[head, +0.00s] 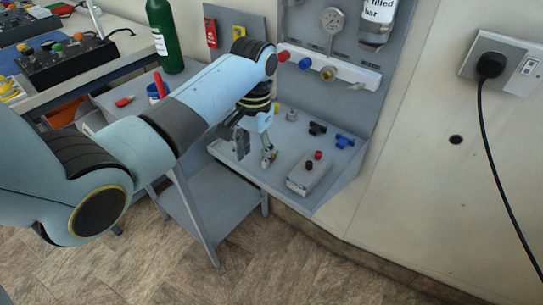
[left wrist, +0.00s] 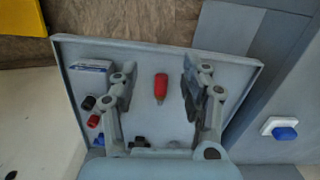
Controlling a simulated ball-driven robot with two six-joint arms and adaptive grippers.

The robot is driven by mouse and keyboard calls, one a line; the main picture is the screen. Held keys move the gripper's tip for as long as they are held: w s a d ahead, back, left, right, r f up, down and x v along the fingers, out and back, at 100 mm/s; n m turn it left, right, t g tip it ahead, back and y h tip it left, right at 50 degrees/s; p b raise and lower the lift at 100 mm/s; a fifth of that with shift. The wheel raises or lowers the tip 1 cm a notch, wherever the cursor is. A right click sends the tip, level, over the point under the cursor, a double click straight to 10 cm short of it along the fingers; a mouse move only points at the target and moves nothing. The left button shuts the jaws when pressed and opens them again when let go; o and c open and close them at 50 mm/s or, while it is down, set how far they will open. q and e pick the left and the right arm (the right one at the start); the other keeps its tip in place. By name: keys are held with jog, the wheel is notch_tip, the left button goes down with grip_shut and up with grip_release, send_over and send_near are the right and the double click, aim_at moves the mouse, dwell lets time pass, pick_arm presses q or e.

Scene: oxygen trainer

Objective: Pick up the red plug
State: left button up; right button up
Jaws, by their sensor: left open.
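My left gripper (left wrist: 160,84) is open, with one finger on either side of the plug in that picture. I see no finger touching it, and the height gap cannot be told. In the head view the left gripper (head: 255,156) points down over the grey shelf (head: 245,169), and I cannot make out this plug there. My right gripper is not in view.
A white manifold (head: 345,71) is on the upright panel. A green bottle (head: 163,35) stands at the left.

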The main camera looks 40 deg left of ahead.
pick_arm(q)
jog(key=w+r+t, duration=0.1)
jog(key=w+r, duration=0.3)
jog(key=f, duration=0.5)
jog(key=shift+a+f, duration=0.1)
jog(key=shift+a, duration=0.15)
jog(key=shift+f, duration=0.25)
jog(key=f, duration=0.1)
jog(key=f+b, duration=0.1)
jog(key=f, duration=0.3)
jog(key=shift+w, duration=0.35)
jog(key=c, duration=0.5)
grip_shut()
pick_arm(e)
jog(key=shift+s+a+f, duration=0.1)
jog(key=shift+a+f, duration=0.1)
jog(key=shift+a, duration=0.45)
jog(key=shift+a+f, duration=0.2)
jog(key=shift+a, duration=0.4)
